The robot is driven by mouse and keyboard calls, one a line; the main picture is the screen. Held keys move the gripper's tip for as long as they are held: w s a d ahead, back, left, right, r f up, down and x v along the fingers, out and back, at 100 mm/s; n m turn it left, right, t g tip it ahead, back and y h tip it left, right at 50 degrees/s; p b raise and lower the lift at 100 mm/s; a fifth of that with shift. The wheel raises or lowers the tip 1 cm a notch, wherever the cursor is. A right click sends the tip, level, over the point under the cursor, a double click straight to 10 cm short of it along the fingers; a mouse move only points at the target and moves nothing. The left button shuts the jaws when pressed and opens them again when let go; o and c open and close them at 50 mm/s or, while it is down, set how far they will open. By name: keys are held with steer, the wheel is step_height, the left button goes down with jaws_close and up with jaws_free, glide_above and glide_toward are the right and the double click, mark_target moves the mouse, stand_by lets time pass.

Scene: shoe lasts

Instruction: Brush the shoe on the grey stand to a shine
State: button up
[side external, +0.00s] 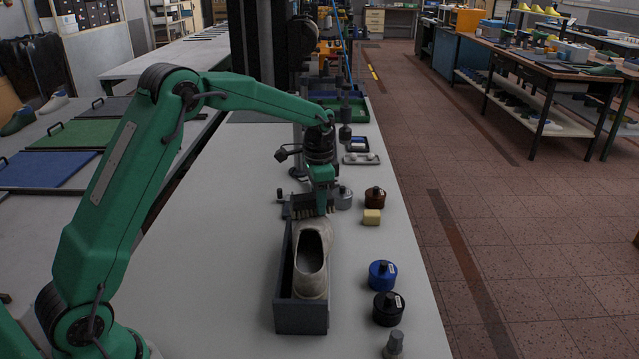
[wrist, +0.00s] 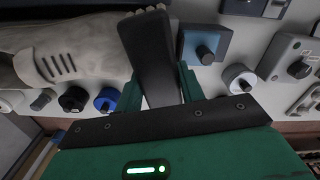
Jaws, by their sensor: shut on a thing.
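A pale grey-beige shoe (side external: 312,262) sits on the grey stand (side external: 300,319), a long box-like holder on the bench, with its opening toward the camera. My gripper (side external: 321,184) is over the far end of the shoe, pointing down. It is shut on a dark brush (side external: 304,212), whose bristles show beside the shoe's far end. In the wrist view, the brush (wrist: 152,62) stands between the green fingers, and the shoe (wrist: 70,48) with its slotted upper lies to the left. I cannot tell whether the bristles touch the shoe.
A small grey item (side external: 394,346) stands at the near edge. The bench left of the stand is clear.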

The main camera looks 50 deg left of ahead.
steer(key=shift+s+d+r, duration=0.15)
steer(key=shift+s, duration=0.05)
steer(key=shift+s+d+r, duration=0.2)
steer(key=shift+s+d, duration=0.1)
steer(key=shift+s, duration=0.25)
steer(key=shift+s+d, duration=0.1)
steer(key=shift+s, duration=0.05)
steer(key=shift+s+d+r, duration=0.2)
steer(key=shift+s+d, duration=0.1)
steer(key=shift+s, duration=0.2)
steer(key=shift+w+a+f, duration=0.25)
steer(key=shift+w+a, duration=0.25)
steer(key=shift+a, duration=0.05)
steer(key=shift+w, duration=0.1)
steer(key=shift+w+a+f, duration=0.2)
steer(key=shift+w+a, duration=0.25)
steer(key=shift+a, duration=0.05)
